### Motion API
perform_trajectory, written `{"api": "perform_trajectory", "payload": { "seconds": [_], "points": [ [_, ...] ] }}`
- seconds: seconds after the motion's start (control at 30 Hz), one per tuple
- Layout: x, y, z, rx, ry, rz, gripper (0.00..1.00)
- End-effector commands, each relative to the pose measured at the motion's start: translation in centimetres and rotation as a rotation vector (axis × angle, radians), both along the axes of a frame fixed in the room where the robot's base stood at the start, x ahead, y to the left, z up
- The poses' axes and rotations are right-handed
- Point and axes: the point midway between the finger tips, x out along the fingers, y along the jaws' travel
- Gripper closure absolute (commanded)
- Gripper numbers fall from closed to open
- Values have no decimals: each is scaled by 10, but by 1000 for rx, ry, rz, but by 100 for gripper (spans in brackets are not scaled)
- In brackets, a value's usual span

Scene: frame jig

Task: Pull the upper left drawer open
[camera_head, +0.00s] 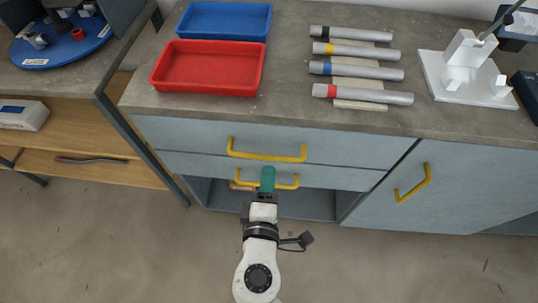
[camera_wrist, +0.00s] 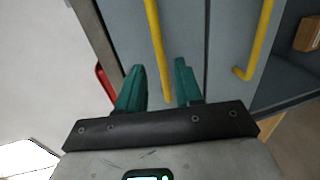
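The upper left drawer (camera_head: 350,147) has a grey-blue front and looks shut under the worktop. Its yellow bar handle (camera_head: 266,155) runs sideways; in the wrist view this handle (camera_wrist: 156,45) runs nearly top to bottom. My gripper (camera_head: 267,171) has teal fingers and reaches up from below, its tips just under the upper handle in the head view. In the wrist view my gripper (camera_wrist: 160,70) is open, with the upper handle showing between the fingers. I cannot tell whether the fingers reach around the bar. The lower drawer's yellow handle (camera_wrist: 255,40) lies to the right there, outside the fingers.
The lower drawer (camera_head: 340,177) sits just below, its handle (camera_head: 283,186) partly behind my gripper. A cabinet door (camera_head: 460,185) is at right. A red tray (camera_head: 207,92) lies on the worktop. The floor in front is clear.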

Motion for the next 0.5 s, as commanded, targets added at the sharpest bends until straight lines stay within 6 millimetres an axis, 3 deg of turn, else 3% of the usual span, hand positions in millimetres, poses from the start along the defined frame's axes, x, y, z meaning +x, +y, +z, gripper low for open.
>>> {"api": "perform_trajectory", "payload": {
  "seconds": [0.3, 0.5],
  "points": [
    [55, -3, -11, 1, 0, -2, 65],
    [70, -3, -15, 1, 2, -2, 65]
  ]
}}
